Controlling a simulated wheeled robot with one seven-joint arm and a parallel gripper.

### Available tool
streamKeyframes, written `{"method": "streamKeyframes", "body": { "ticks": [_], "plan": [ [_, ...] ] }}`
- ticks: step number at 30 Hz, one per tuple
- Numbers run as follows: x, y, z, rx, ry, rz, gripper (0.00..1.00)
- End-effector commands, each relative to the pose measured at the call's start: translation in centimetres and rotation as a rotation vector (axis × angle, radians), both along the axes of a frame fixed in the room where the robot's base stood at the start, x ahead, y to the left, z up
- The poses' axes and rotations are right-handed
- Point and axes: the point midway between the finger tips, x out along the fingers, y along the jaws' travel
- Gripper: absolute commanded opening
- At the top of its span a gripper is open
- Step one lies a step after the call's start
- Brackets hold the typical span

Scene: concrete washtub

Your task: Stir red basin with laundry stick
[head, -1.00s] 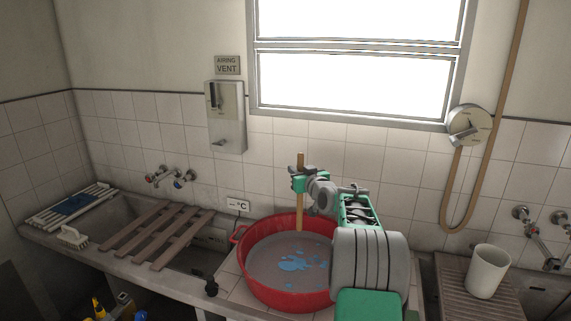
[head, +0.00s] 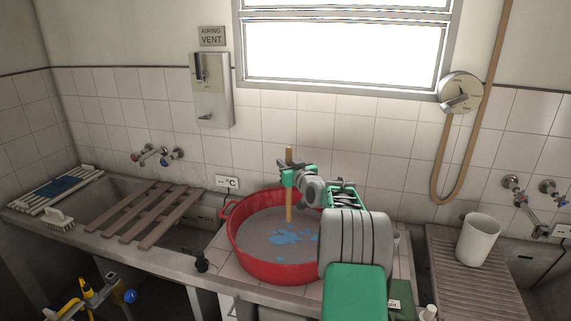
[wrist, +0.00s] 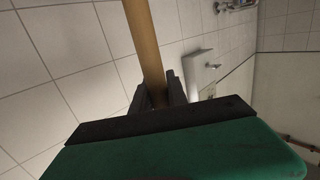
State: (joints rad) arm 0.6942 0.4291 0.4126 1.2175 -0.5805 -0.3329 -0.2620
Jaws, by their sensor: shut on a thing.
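The red basin (head: 275,271) stands on the tiled counter and holds grey water with blue patches floating on it. The wooden laundry stick (head: 289,207) stands nearly upright, its lower end in the water near the basin's far side. My gripper (head: 289,177) is shut on the stick near its upper part, above the basin's far rim. In the wrist view the stick (wrist: 143,40) runs between the dark fingers of my gripper (wrist: 158,92). My arm hides the right part of the basin, and the water hides the stick's lower tip.
A slatted wooden rack (head: 150,212) lies across the sink at left, with a scrub brush (head: 60,219) beside it. A white cup (head: 478,240) stands on the ribbed board (head: 460,276) at right. The tiled wall with a window is close behind the basin.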

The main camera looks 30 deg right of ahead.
Motion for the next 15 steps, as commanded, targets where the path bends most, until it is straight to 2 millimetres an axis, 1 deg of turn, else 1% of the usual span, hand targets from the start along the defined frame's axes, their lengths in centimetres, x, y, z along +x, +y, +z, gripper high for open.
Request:
{"method": "streamKeyframes", "body": {
  "ticks": [1,15],
  "plan": [
    [0.0,0.0,-1.2,0.0,-0.001,0.0,0.0],
    [0.0,0.0,-6.5,0.0,-0.001,0.0,0.0]
  ]
}}
